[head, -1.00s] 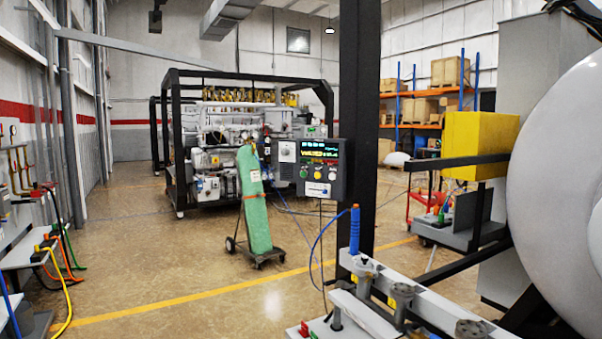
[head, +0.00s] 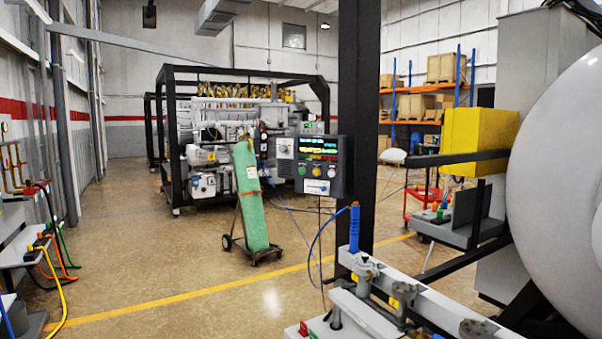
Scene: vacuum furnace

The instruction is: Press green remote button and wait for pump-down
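A dark remote control panel (head: 346,182) is fixed beside a black post at the middle of the head view. Its display (head: 319,148) shows green and yellow text, too small to read. A green button (head: 302,170) sits at the left of a row below the display, with a yellow and a red button to its right. A grey dial or grille is at the panel's upper left. Neither of my grippers is in view, and nothing touches the panel.
A black post (head: 358,110) stands right of the panel. A green gas cylinder (head: 250,200) on a wheeled cart stands left of it. The large white furnace door (head: 560,190) and a grey rail with a blue handle (head: 355,228) take up the right. Floor at left centre is clear.

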